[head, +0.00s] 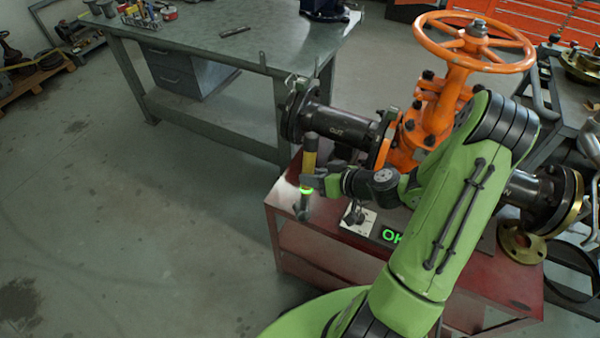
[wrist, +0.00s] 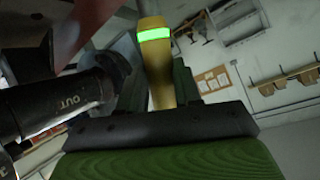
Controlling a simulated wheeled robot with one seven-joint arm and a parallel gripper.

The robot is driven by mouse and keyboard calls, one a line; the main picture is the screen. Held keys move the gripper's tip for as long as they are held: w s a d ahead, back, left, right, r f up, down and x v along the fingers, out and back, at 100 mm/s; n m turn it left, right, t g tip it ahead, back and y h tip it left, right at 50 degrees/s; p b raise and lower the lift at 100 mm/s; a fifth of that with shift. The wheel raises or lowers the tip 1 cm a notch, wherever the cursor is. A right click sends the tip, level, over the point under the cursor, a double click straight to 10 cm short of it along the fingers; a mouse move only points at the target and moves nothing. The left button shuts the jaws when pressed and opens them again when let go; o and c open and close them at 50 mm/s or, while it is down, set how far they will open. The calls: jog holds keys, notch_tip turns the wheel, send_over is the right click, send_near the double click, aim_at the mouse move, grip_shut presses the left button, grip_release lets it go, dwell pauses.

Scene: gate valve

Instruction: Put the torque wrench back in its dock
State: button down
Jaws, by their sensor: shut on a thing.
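The torque wrench (head: 310,154) has a yellow handle, a lit green ring and a dark lower end. My gripper (head: 309,184) is shut on it near the ring and holds it roughly upright at the left edge of the red cart (head: 288,234). In the wrist view the wrench's yellow shaft and green ring (wrist: 155,58) rise beyond my gripper (wrist: 160,122). A small pale plate with a dark fitting (head: 357,219) lies on the cart right of the wrench, beside a display reading "OK" (head: 391,236). I cannot tell whether that plate is the dock.
The orange gate valve (head: 432,112) and its dark pipe (head: 335,119) stand close behind my gripper; the pipe, marked OUT, also shows in the wrist view (wrist: 50,108). A brass flange (head: 519,243) lies at the cart's right. A workbench (head: 215,55) stands behind. The left floor is clear.

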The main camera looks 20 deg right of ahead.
jog(key=s+d+m+g+h+p, duration=0.1)
jog(key=s+d+m+h+p, duration=0.1)
jog(key=d+m, duration=0.6)
jog(key=s+d+m+g+h+p, duration=0.1)
jog(key=s+d+m+h+p, duration=0.2)
jog(key=s+d+m, duration=0.3)
jog(key=s+d+f+m+g+h+p, duration=0.1)
jog(key=s+d+m+p, duration=0.3)
jog(key=d+m, duration=0.5)
jog(key=m+h, duration=0.1)
jog(key=m, duration=0.4)
jog(key=shift+s+d+m+g+p, duration=0.3)
jog(key=shift+s+m+g+p, duration=0.05)
jog(key=shift+s+m+g, duration=0.05)
notch_tip(320, 180, down, 8)
jog(key=b, duration=0.7)
jog(key=shift+r, duration=0.25)
